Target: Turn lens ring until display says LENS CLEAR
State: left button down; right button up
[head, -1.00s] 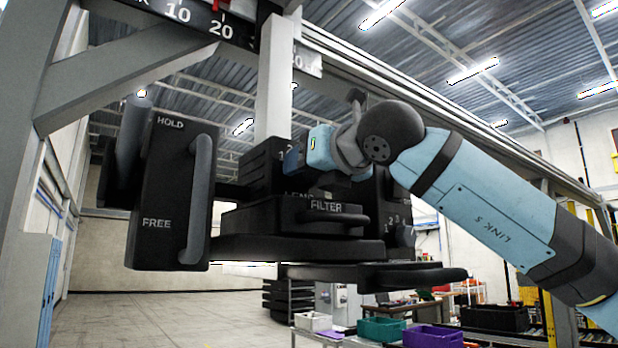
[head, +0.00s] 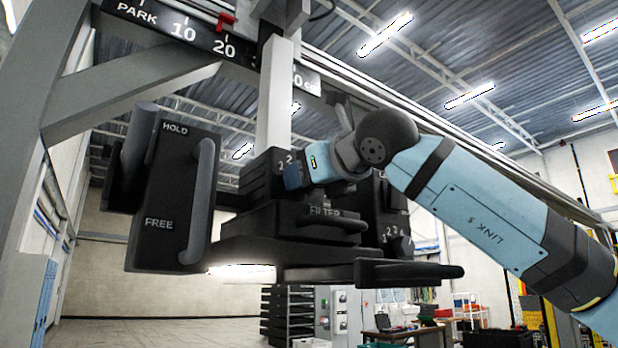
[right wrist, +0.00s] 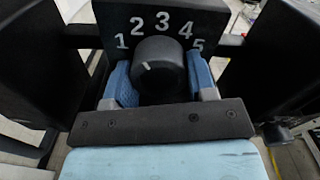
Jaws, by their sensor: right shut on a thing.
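The black lens ring (right wrist: 160,62) shows in the right wrist view as a round knob with a short white mark on its left part. Behind it a dark plate (right wrist: 190,12) carries the numbers 1 to 5, and the mark lies on the side of the 1. My right gripper (right wrist: 163,82) is shut on the ring, a blue finger pad on each side. In the head view, the right gripper (head: 297,173) is at the black hanging head (head: 262,178), and hides the ring. No display reading LENS CLEAR can be made out. My left gripper is not in view.
A FILTER drawer (head: 318,222) with a handle is below the ring. A second numbered knob (head: 402,246) is to the right. A HOLD/FREE panel (head: 172,200) with a bar handle stands left. A scaled rail (head: 180,28) runs overhead. A flat black paddle (head: 408,272) juts out below.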

jog(key=o, duration=0.9)
jog(key=shift+s+d, duration=0.3)
jog(key=shift+s, duration=0.1)
jog(key=b+v, duration=0.4)
jog(key=v, duration=0.9)
jog(key=shift+w, duration=0.1)
